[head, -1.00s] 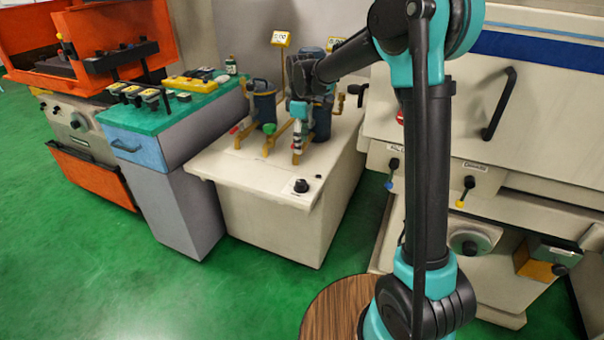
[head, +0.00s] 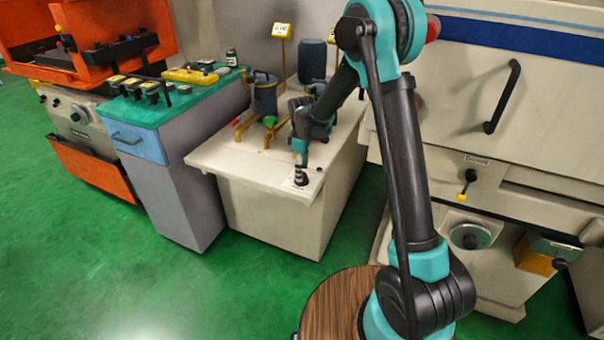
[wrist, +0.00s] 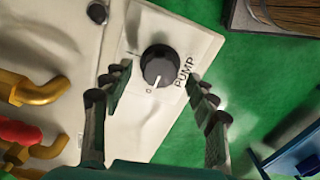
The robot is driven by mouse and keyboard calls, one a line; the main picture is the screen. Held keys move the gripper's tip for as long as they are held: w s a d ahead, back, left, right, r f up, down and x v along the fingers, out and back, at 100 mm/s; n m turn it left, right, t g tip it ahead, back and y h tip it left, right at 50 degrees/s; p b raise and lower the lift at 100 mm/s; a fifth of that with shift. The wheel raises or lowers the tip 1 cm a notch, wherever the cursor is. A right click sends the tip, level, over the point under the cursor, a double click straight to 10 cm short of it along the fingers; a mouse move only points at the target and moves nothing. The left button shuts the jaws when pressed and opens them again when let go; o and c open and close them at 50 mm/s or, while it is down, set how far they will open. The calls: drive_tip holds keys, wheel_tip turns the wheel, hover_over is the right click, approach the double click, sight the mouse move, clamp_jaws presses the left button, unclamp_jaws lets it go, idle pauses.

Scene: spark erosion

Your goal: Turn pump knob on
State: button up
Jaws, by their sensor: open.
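The pump knob (wrist: 158,65) is a round black knob on a white plate lettered PUMP. Its white pointer line points down towards the "o" mark in the wrist view, away from the "I" mark at upper left. In the head view the knob (head: 301,181) sits near the front corner of the cream cabinet top (head: 235,160). My gripper (wrist: 160,84) is open, pointing down, with one finger on each side of the knob in the wrist view; contact cannot be told. In the head view my gripper (head: 300,168) is right over the knob and partly hides it.
Brass pipes (wrist: 35,90) and a red handle (wrist: 18,132) lie left of the knob in the wrist view. A blue-grey filter canister (head: 264,95) stands behind on the cabinet. A large cream machine (head: 450,90) is at right. Green floor (head: 200,285) is clear in front.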

drive_tip(key=shift+f, duration=0.85)
drive_tip(key=c, duration=1.2)
drive_tip(key=shift+o, duration=0.2)
